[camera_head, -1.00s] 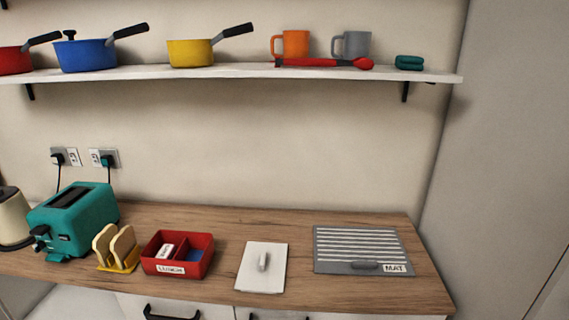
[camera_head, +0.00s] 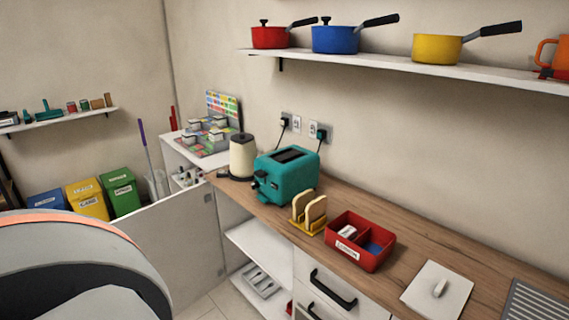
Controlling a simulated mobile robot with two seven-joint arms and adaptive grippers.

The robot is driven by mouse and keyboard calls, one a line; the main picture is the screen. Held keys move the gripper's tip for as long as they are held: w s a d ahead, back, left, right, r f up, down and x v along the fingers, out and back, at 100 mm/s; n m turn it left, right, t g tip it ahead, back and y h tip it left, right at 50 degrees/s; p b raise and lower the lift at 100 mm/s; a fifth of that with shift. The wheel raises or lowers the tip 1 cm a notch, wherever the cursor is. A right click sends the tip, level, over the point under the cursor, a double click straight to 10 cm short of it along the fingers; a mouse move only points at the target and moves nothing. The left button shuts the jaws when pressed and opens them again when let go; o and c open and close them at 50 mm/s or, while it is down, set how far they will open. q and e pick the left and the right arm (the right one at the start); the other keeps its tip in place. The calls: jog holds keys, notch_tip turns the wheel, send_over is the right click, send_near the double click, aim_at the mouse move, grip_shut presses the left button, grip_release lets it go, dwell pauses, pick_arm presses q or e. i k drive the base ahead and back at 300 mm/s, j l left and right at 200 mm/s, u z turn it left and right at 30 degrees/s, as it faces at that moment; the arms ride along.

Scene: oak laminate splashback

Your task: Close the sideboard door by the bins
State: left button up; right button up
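The sideboard door (camera_head: 188,243) is a plain pale panel in the left half of the head view. It stands open, swung out to the left from the sideboard, with the shelves (camera_head: 262,243) inside exposed. A grey tray with compartments (camera_head: 262,282) lies on the lower shelf. The bins stand behind the door at the left: a blue one (camera_head: 46,200), a yellow one (camera_head: 88,198) and a green one (camera_head: 121,190). A large rounded part of my arm covers the lower left and hides the door's near part. Neither of my grippers is in view.
The wooden worktop (camera_head: 395,232) carries a kettle (camera_head: 242,158), a teal toaster (camera_head: 286,174), a toast rack (camera_head: 309,213) and a red box (camera_head: 361,240). Drawers with black handles (camera_head: 333,288) are below. Tiled floor shows beside the open door.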

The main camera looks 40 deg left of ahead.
aim_at(177, 234)
jog(key=k+j, duration=0.1)
jog(key=j, duration=0.3)
jog(key=k+j, duration=0.1)
jog(key=j, duration=0.3)
jog(key=k+j, duration=0.15)
jog(key=j, duration=0.25)
jog(key=k+j+z, duration=0.1)
jog(key=j, duration=0.35)
jog(key=k+j, duration=0.2)
jog(key=j, duration=0.25)
jog(key=k+j+z, duration=0.1)
jog(key=k+j, duration=0.15)
jog(key=j, duration=0.2)
jog(key=k+j+z, duration=0.1)
jog(key=j, duration=0.35)
jog(key=k+j, duration=0.45)
jog(key=j, duration=0.25)
jog(key=k+j+z, duration=0.1)
jog(key=j, duration=0.2)
jog(key=k+j, duration=0.15)
jog(key=j, duration=0.2)
jog(key=k+j+z, duration=0.1)
jog(key=j, duration=0.4)
jog(key=k+j, duration=0.1)
jog(key=j, duration=0.35)
jog(key=j+z, duration=0.1)
jog(key=j, duration=1.4)
jog(key=i, duration=0.05)
